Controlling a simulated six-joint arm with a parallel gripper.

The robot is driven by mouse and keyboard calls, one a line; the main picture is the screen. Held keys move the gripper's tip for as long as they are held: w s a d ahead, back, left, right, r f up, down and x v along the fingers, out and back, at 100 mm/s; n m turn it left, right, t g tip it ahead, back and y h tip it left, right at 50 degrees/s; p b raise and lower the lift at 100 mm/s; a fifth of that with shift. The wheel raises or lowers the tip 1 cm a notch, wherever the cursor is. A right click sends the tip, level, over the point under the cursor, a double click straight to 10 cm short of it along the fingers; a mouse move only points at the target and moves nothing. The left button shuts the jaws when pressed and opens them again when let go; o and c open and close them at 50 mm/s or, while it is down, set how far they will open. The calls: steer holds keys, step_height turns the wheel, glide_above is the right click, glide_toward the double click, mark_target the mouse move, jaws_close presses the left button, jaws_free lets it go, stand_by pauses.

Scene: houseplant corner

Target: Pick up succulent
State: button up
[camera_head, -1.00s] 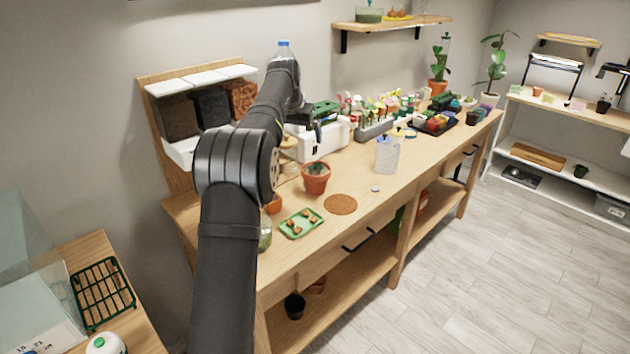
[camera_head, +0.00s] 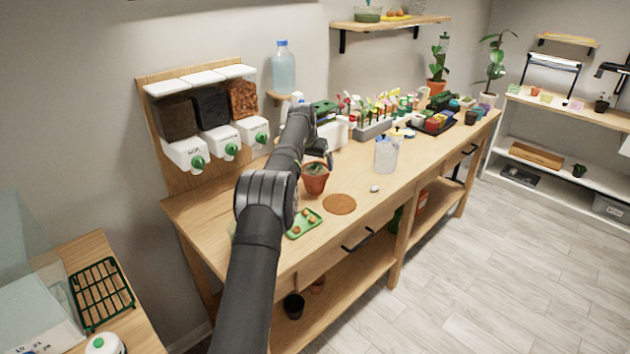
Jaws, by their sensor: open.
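The likely succulent is a small dark green plant (camera_head: 315,167) in a terracotta pot (camera_head: 315,185) that stands upright on the wooden bench. My gripper (camera_head: 326,160) is open and appears just above and behind the pot's rim. Its fingers are small and dark in this view, and I cannot tell whether they touch the plant.
A green tray (camera_head: 304,224) with small brown items, partly covered by my arm, and a round brown mat (camera_head: 340,204) lie in front. A clear jug (camera_head: 386,154) stands to the right. Dispensers (camera_head: 216,140) stand at the back left. Bare bench lies around the mat.

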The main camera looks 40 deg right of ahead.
mark_target(315, 172)
steer(key=shift+x, duration=2.75)
steer(key=shift+a, duration=0.15)
steer(key=c, duration=0.9)
steer(key=shift+c, duration=0.7)
steer(key=shift+r, duration=0.1)
